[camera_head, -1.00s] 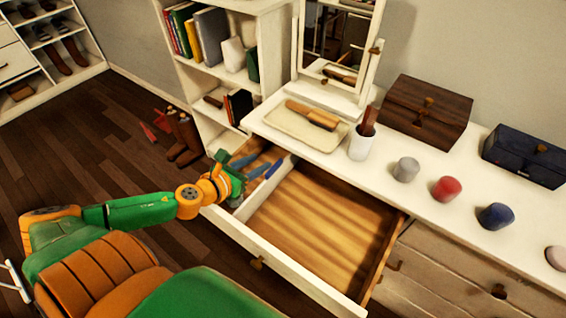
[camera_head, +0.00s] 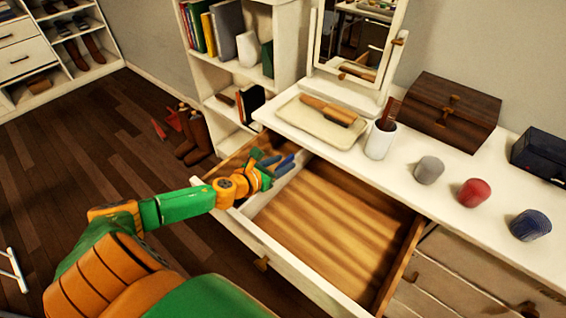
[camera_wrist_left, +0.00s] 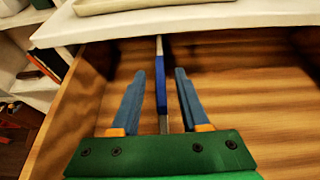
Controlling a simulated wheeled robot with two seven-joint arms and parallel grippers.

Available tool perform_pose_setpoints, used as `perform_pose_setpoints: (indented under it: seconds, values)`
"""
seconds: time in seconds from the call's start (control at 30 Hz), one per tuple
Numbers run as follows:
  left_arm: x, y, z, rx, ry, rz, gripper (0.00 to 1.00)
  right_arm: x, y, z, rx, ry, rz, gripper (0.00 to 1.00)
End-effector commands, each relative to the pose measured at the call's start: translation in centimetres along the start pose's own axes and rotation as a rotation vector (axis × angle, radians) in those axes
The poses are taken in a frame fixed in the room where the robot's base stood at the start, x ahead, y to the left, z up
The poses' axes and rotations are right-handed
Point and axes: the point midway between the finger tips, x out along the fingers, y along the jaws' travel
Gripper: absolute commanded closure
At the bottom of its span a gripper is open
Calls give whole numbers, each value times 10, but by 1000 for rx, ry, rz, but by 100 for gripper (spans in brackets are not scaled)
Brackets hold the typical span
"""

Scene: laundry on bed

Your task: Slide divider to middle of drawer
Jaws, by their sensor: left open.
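The open drawer (camera_head: 292,272) has a light wood floor and a white front. A thin white divider (camera_head: 286,180) stands upright in it, left of centre, running front to back, with a wide empty compartment on its right. My left gripper (camera_head: 276,160) is over the left part of the drawer, at the divider. In the left wrist view, the divider, with a blue stretch along it (camera_wrist_left: 161,82), shows edge-on between the two blue fingers of my open left gripper (camera_wrist_left: 160,70). Gaps show on both sides. My right gripper is not in view.
The white dresser top (camera_head: 340,180) overhangs the drawer's back. On it are a tray (camera_head: 318,122), a white cup (camera_head: 380,142), several round knobs-like pots and a wooden box (camera_head: 446,108). A bookshelf (camera_head: 222,90) stands at the left.

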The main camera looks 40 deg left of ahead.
Motion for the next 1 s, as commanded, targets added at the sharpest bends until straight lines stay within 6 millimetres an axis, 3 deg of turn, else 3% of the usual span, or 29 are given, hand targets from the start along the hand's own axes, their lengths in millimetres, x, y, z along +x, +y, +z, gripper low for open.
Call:
perform_pose_setpoints:
  seconds: [0.37,0.5,0.53,1.0]
  values:
    - [7,0,0,2,0,-1,58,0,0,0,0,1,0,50]
    - [7,0,0,2,0,-1,96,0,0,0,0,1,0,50]
    - [7,0,0,2,0,-1,100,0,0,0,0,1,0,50]
    - [7,0,0,2,0,0,100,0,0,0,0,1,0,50]
